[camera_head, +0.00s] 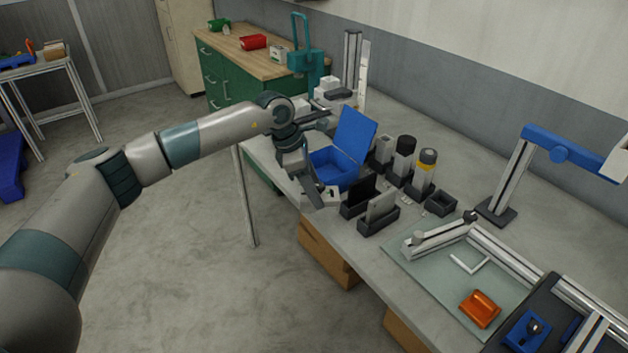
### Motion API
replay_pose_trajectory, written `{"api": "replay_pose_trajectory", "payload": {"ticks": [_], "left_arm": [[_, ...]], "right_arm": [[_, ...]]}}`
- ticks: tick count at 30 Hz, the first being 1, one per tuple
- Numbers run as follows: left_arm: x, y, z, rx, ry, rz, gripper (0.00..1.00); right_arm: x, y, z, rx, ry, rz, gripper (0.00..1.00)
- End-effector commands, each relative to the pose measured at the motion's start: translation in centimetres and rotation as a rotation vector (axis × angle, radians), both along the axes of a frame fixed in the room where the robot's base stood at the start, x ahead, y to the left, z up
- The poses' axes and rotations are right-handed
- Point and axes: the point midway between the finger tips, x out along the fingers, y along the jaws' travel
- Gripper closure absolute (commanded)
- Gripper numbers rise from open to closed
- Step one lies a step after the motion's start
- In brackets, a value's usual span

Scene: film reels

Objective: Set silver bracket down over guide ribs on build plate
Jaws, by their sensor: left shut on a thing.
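My left gripper (322,197) is at the near edge of the workbench, in front of the blue open box. It is shut on a small light silver piece, which appears to be the silver bracket (333,196); the fingers hide part of it. The pale green build plate (412,262) lies on the bench to the right, well apart from the gripper. Thin white L-shaped ribs (470,264), likely the guide ribs, stand out on the plate. My right gripper is not in view.
Black holders with upright plates (378,212) stand between the gripper and the build plate. Bottles (424,170) stand behind them. A metal profile (440,235) and an orange part (480,309) lie on the plate. A blue-armed stand (515,180) rises behind.

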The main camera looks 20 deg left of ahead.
Motion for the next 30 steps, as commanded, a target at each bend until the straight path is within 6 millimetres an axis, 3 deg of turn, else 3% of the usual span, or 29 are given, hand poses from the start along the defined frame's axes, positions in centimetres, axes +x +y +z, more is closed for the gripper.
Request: {"api": "replay_pose_trajectory", "payload": {"ticks": [8, 15, 22, 27, 30], "left_arm": [[-5.4, -1.3, 0.1, 0.002, 0.001, -0.421, 0.84], [-13.1, -2.0, 0.5, 0.001, 0.000, -1.002, 0.84], [-20.4, -1.2, 1.1, -0.004, 0.004, -1.567, 0.84], [-23.7, -0.3, 1.5, -0.013, 0.012, -1.834, 0.84], [-24.6, 0.0, 1.6, -0.019, 0.016, -1.910, 0.84]], "right_arm": [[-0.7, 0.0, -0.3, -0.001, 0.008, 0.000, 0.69], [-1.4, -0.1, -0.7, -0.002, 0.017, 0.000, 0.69], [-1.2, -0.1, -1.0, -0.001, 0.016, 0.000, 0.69], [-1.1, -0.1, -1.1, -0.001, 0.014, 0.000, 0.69], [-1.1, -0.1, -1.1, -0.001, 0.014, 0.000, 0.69]]}}
